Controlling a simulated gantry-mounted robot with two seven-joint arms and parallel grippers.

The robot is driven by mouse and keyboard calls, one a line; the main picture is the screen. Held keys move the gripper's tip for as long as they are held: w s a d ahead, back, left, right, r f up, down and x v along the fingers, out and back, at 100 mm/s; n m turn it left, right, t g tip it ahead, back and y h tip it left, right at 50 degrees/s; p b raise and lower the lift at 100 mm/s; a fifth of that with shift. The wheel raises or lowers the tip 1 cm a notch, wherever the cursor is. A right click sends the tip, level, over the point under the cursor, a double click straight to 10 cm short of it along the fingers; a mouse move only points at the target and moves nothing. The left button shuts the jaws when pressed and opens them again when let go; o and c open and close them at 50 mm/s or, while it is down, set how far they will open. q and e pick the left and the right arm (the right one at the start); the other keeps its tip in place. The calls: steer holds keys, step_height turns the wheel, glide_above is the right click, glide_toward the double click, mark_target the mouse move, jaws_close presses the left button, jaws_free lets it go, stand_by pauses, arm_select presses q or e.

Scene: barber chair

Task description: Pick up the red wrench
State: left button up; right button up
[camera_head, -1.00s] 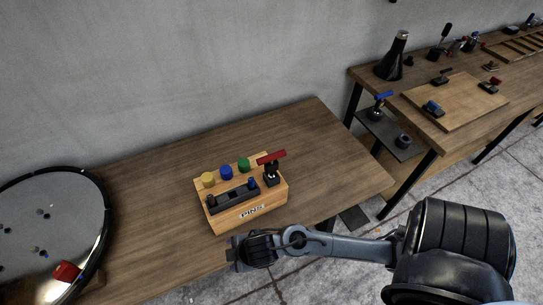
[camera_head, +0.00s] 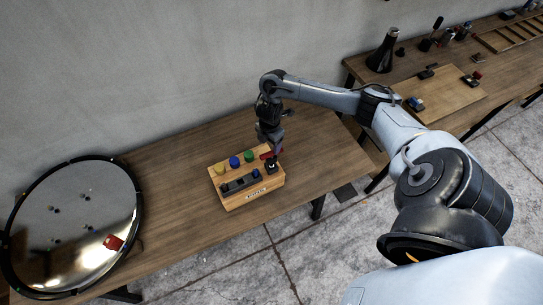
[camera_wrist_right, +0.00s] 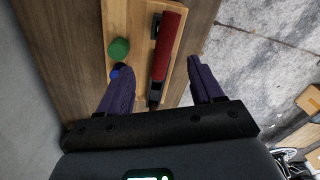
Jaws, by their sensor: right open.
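I cannot tell how far above the wrench the fingertips are. My left gripper is not in view.
Yellow, blue and green knobs (camera_head: 235,161) stand along the back of the block. A second bench (camera_head: 480,70) with tools stands at the right. The table's middle left (camera_head: 175,190) is clear.

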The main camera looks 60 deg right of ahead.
mark_target(271, 152)
step_height(271, 152, down, 5)
steer(key=shift+s+r+b, duration=0.1)
steer(key=shift+b, duration=0.65)
steer(key=shift+s+f, duration=0.1)
steer(key=shift+f, duration=0.4)
steer(key=shift+s+d+f, duration=0.1)
steer(key=shift+s+f, duration=0.05)
steer(key=shift+f, duration=2)
steer(key=shift+c, duration=0.3)
steer(key=c, duration=0.5)
steer(key=shift+r, duration=0.1)
jaws_close()
